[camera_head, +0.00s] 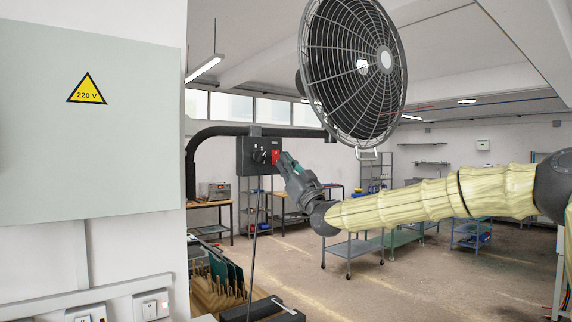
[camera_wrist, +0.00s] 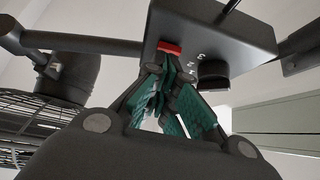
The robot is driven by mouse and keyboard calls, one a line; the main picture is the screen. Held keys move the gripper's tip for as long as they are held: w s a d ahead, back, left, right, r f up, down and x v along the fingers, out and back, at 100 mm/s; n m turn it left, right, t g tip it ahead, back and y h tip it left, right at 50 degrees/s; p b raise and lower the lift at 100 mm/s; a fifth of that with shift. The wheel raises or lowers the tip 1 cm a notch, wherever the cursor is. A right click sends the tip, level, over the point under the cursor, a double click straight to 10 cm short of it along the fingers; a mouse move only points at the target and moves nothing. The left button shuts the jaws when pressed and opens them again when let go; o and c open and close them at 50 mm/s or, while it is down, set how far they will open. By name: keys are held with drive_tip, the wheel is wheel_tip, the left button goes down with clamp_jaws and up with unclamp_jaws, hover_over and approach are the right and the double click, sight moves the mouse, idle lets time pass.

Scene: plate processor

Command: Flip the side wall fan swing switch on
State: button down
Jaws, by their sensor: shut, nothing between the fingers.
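The wall fan (camera_head: 352,65) hangs at top center in the head view, on a dark pipe bracket. Its dark control box (camera_head: 246,146) carries a round knob (camera_head: 261,157) and a red switch (camera_head: 276,157). My gripper (camera_head: 281,160) is shut and empty, with its fingertips at the right side of the box by the red switch. In the wrist view the red switch (camera_wrist: 169,47) lies just beyond the fingertips (camera_wrist: 172,65), and the knob (camera_wrist: 213,78) is to their right. I cannot tell whether the fingertips touch the switch.
A grey electrical cabinet (camera_head: 90,140) with a 220 V sign fills the left, with wall sockets (camera_head: 150,305) below it. Shelves and tables (camera_head: 350,248) stand far behind. Open floor lies at the right.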

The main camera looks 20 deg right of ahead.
drive_tip(key=shift+f, duration=0.1)
drive_tip(key=b, duration=0.3)
drive_tip(key=shift+w+a+f+t+b, duration=0.15)
drive_tip(key=shift+w+f+t+b, duration=0.15)
drive_tip(key=shift+w+f+t, duration=0.1)
drive_tip(key=shift+s+r+p, duration=0.1)
drive_tip(key=shift+r+p, duration=0.2)
drive_tip(key=shift+r, duration=0.05)
drive_tip(key=b+v, duration=0.7)
drive_tip(key=v, duration=0.6)
drive_tip(key=shift+d, duration=0.2)
